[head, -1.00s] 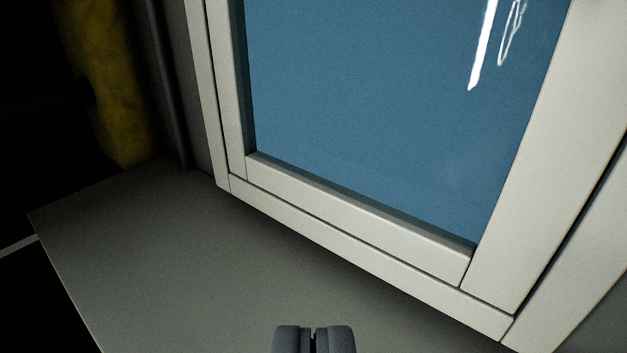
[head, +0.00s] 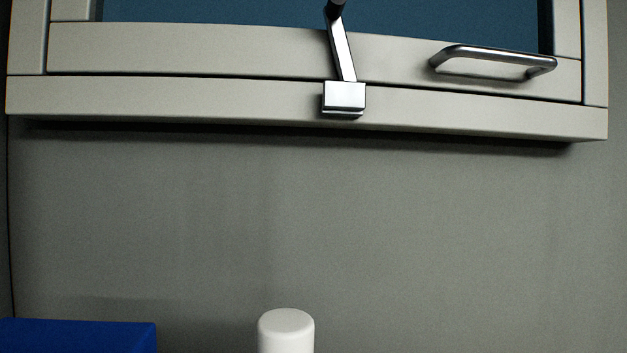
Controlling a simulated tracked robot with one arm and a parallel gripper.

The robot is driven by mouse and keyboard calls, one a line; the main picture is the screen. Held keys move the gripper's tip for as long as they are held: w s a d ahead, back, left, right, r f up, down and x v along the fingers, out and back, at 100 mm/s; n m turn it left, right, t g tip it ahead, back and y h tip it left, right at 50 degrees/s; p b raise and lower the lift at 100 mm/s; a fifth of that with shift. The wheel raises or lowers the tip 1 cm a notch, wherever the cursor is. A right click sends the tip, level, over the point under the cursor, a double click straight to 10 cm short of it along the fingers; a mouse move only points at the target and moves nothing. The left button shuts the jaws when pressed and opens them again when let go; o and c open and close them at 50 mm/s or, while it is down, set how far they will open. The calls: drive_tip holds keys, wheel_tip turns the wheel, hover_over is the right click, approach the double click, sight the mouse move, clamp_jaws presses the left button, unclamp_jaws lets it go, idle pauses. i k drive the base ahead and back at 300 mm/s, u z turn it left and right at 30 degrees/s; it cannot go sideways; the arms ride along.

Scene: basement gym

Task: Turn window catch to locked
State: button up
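The window catch (head: 341,55) is at the top centre of the head view. Its metal block (head: 344,97) sits on the lower fixed frame. A shiny lever rises from the block across the sash rail, leaning slightly left, to a dark round end at the picture's top edge. The window (head: 200,50) has a pale frame and blue glass; its upper part is out of view. I cannot tell from this view whether the catch is locked. My gripper is not in view now.
A metal bar handle (head: 495,63) is fixed on the sash right of the catch. A bare grey wall (head: 300,220) lies below the window. A white rounded cylinder top (head: 286,332) stands at the bottom centre, and a blue block-like thing (head: 75,337) at bottom left.

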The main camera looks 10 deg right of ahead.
sight(333, 10)
drive_tip(key=k, duration=0.5)
drive_tip(key=z, duration=1.4)
drive_tip(key=k, duration=0.8)
drive_tip(key=u, duration=1.05)
drive_tip(key=i, duration=1)
drive_tip(key=z, duration=0.05)
